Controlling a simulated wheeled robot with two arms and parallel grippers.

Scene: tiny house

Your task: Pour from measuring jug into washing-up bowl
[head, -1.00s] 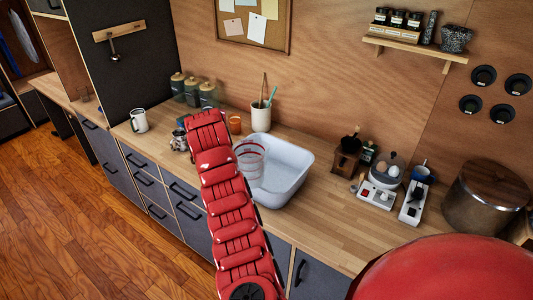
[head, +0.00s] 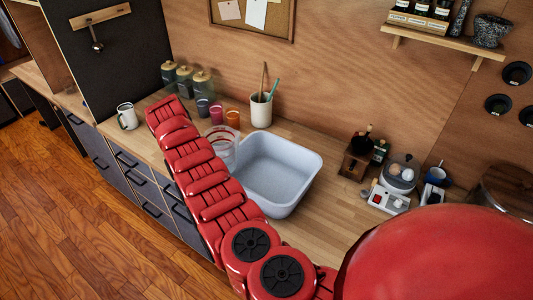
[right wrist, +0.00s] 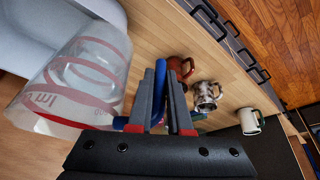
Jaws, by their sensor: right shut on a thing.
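The measuring jug (head: 222,150) is clear with red markings. In the head view it is just left of the washing-up bowl, partly behind my right arm. The jug (right wrist: 82,82) fills the left of the right wrist view, where my right gripper (right wrist: 162,98) is shut on its blue handle (right wrist: 158,82). I cannot tell whether anything is in the jug. The washing-up bowl (head: 288,150) is a pale grey rectangular tub on the wooden counter. Its inside looks empty. It shows at the top left of the right wrist view (right wrist: 30,25). My left gripper is not in view.
A white mug (head: 127,116) is further left. A utensil pot (head: 261,112) stands behind the bowl. A grinder (head: 356,158) and an egg cooker (head: 398,178) stand to the right.

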